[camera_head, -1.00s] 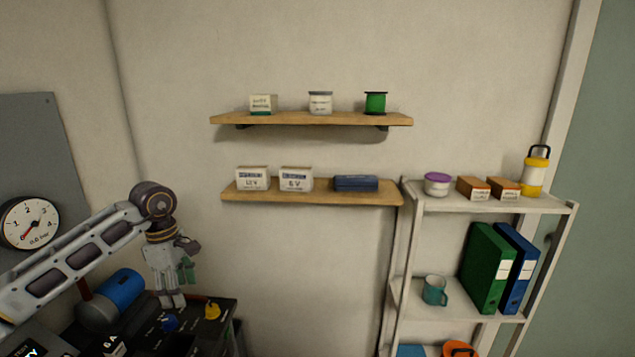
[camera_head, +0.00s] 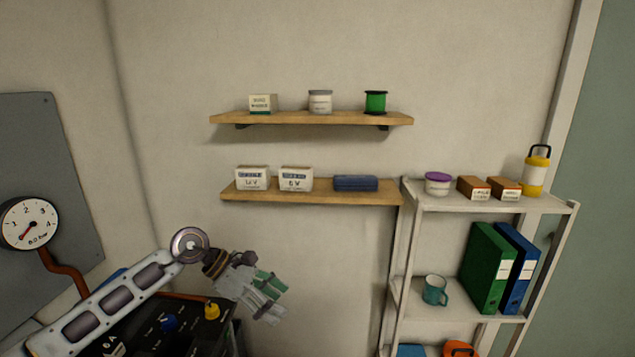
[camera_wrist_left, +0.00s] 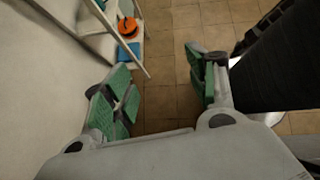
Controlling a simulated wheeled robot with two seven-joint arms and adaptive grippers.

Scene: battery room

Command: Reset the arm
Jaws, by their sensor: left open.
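My left gripper (camera_head: 268,293) is at the lower middle-left of the head view, its arm coming in from the left. It is tilted down and to the right, right of the dark bench unit and below the lower wall shelf. In the left wrist view my left gripper (camera_wrist_left: 160,98) shows its two green-padded fingers spread wide. Nothing is between them but the tiled floor seen beyond. My right gripper is in neither view.
A dark control unit (camera_head: 190,335) with knobs stands lower left, near a pressure gauge (camera_head: 28,222). Two wall shelves (camera_head: 310,118) hold small boxes and jars. A white rack (camera_head: 470,203) with binders stands right. Bare wall lies between gripper and rack.

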